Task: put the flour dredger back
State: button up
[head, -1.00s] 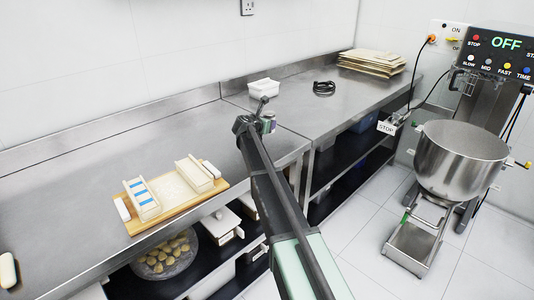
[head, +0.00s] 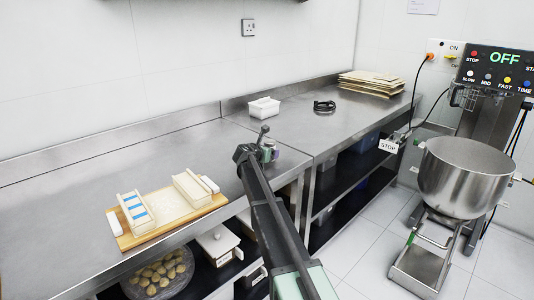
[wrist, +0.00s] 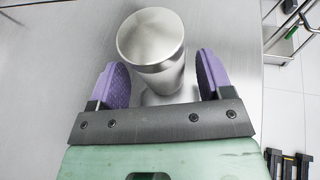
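A silver metal cylinder with a flat round top, which looks like the flour dredger (wrist: 152,38), stands upright on the steel counter in the wrist view. My gripper (wrist: 164,80) has its two purple finger pads on either side of the cylinder's near part. A gap shows between the cylinder and the right pad. On the left, pad and cylinder look close, and I cannot tell whether they touch. In the head view my gripper (head: 268,152) is over the counter near its front edge. I cannot make out the dredger clearly there.
A white tub (head: 264,108) stands at the back of the counter (head: 215,150). A black coiled item (head: 324,106) and stacked boards (head: 371,84) lie to its right. A wooden board (head: 160,226) with boxes is at left. The mixer bowl (head: 464,178) stands at right.

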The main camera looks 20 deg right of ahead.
jog(key=shift+r, duration=0.1)
jog(key=shift+s+a+r+p, duration=0.1)
jog(key=shift+a+r+p, duration=0.1)
jog(key=shift+p, duration=0.15)
jog(key=p+v, duration=0.3)
jog(key=v, duration=0.8)
jog(key=shift+s+a+p, duration=0.15)
jog(key=shift+s+p, duration=0.05)
jog(key=shift+p, duration=0.2)
jog(key=s+a+f+m+g+y, duration=0.2)
jog(key=s+a+m, duration=0.3)
jog(key=s+m, duration=0.3)
jog(key=s+a+f+m+g+y, duration=0.3)
jog(key=s+a+f+m+y, duration=0.2)
jog(key=s, duration=1.2)
jog(key=s+a+f+m+g+y, duration=0.3)
jog(key=s+a+f+m+y, duration=0.1)
jog(key=s+m, duration=0.8)
jog(key=shift+s+a+f, duration=0.2)
jog(key=shift+s+a, duration=0.25)
jog(key=shift+a, duration=0.4)
